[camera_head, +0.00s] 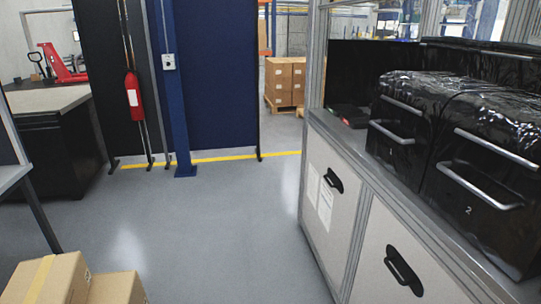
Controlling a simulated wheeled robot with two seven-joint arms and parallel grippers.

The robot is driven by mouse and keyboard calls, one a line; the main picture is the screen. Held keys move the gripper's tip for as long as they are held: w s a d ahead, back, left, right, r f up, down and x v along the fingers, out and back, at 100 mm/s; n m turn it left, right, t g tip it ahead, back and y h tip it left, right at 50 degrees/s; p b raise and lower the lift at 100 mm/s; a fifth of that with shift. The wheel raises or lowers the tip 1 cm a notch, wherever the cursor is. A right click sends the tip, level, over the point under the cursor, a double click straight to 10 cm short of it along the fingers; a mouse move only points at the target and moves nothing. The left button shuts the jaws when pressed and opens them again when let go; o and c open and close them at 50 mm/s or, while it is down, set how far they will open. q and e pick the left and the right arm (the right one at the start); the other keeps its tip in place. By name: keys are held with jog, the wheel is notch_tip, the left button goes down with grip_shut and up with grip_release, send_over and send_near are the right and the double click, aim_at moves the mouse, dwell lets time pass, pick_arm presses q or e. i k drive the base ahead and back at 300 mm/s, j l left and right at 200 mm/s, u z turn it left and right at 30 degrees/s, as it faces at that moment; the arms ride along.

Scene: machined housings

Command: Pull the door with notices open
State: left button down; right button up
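The door with notices (316,192) is a light grey cabinet door below the counter on the right. Two white paper sheets (320,199) are fixed to it. Its black handle (333,180) sits near the upper right of the door. The door appears shut, flush with the cabinet frame. A second grey door (381,242) with its own black handle (403,270) is nearer, to the right, with no sheets on it. Neither of my grippers shows in the head view.
Black wrapped cases with silver handles (488,150) stand on the counter (390,188). Cardboard boxes (62,281) are at the lower left, near a table edge (14,178). The grey floor (215,225) before the cabinet is clear. A blue post (181,110) stands behind.

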aim_at(332, 190)
jog(key=i+j, duration=0.1)
jog(key=i, duration=0.35)
jog(key=i+z, duration=0.15)
jog(key=i, duration=0.3)
jog(key=i+j, duration=0.2)
jog(key=i, duration=0.25)
jog(key=i+j+z, duration=0.15)
jog(key=i, duration=0.35)
